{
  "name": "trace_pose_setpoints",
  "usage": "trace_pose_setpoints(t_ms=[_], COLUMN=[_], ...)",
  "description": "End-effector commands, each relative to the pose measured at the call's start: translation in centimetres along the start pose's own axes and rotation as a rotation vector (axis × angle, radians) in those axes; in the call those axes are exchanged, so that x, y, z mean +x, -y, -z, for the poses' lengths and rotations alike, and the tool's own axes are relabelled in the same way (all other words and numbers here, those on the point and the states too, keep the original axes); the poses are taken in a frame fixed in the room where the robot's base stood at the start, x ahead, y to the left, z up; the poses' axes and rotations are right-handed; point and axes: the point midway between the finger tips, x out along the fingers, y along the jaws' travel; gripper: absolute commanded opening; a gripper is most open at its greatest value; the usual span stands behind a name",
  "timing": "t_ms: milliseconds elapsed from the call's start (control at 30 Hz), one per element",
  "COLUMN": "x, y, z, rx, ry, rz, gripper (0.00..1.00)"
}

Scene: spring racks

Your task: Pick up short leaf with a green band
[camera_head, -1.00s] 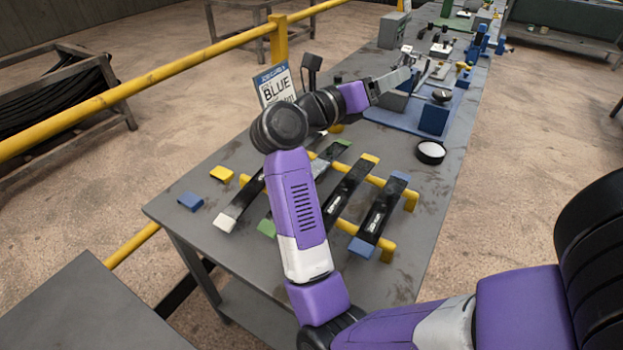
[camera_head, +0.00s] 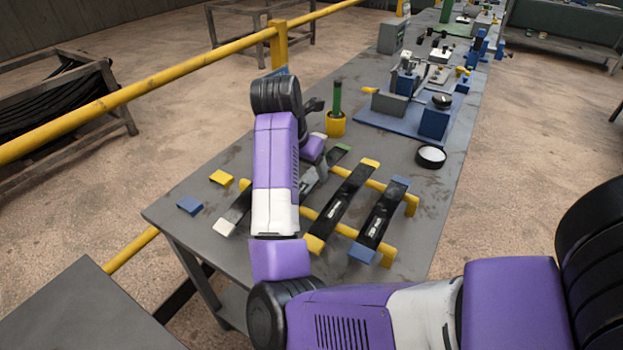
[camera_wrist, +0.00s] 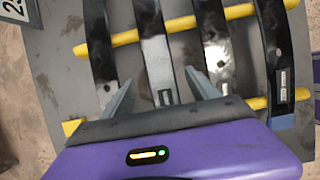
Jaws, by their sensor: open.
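The leaf with a green band (camera_head: 331,163) lies across the yellow rails in the head view, second from the left. Its far green end shows, while my arm hides its near end. In the wrist view it appears to be the dark strip with a grey middle (camera_wrist: 156,52); no green band shows there. My gripper (camera_wrist: 161,82) is open and empty, one finger on each side of this strip. I cannot tell whether the fingers reach below its top. In the head view my arm mostly hides the gripper.
Other leaves share the rails: white-ended (camera_head: 233,213) at left, yellow-ended (camera_head: 341,206) and blue-ended (camera_head: 384,213) at right. The yellow-ended leaf is close beside my right finger. A yellow cup (camera_head: 335,125) and blue fixture base (camera_head: 390,125) stand behind. Loose blocks lie at left.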

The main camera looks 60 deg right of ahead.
Motion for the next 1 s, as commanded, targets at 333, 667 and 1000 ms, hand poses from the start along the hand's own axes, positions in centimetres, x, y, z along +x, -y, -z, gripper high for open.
trace_pose_setpoints(t_ms=[333, 667, 1000], x=[3.2, 3.2, 3.0], y=[0.1, 0.1, 0.1], z=[-0.1, -0.1, -0.2], rx=[0.0, 0.0, 0.001], ry=[0.001, 0.001, 0.004], rz=[0.001, 0.001, -0.002], gripper=[0.69, 0.38, 0.0])
